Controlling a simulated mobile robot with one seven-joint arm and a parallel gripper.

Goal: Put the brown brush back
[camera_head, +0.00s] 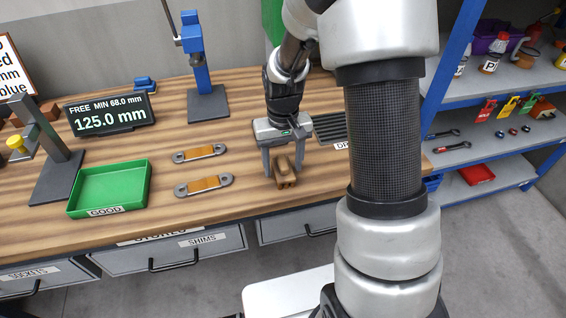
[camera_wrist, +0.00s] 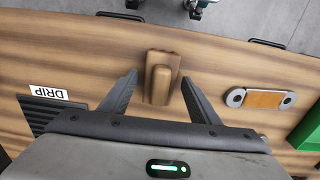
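The brown brush (camera_head: 284,174) lies on the wooden workbench near its front edge. It is a small brown block with a raised, rounded grip, and it also shows in the wrist view (camera_wrist: 161,76). My gripper (camera_head: 283,168) points down over the brush with its fingers apart. In the wrist view my gripper (camera_wrist: 158,80) has one finger on each side of the brush, with a narrow gap visible on both sides. The gripper is open and holds nothing. The exact height of the fingertips over the bench is hard to tell.
Two metal links with orange middles (camera_head: 203,184) lie left of the brush. A green tray marked GOOD (camera_head: 110,168) is further left. A dark grated DRIP tray (camera_head: 330,128) is behind right. A blue stand (camera_head: 203,90) stands behind. Blue shelving (camera_head: 447,80) is at right.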

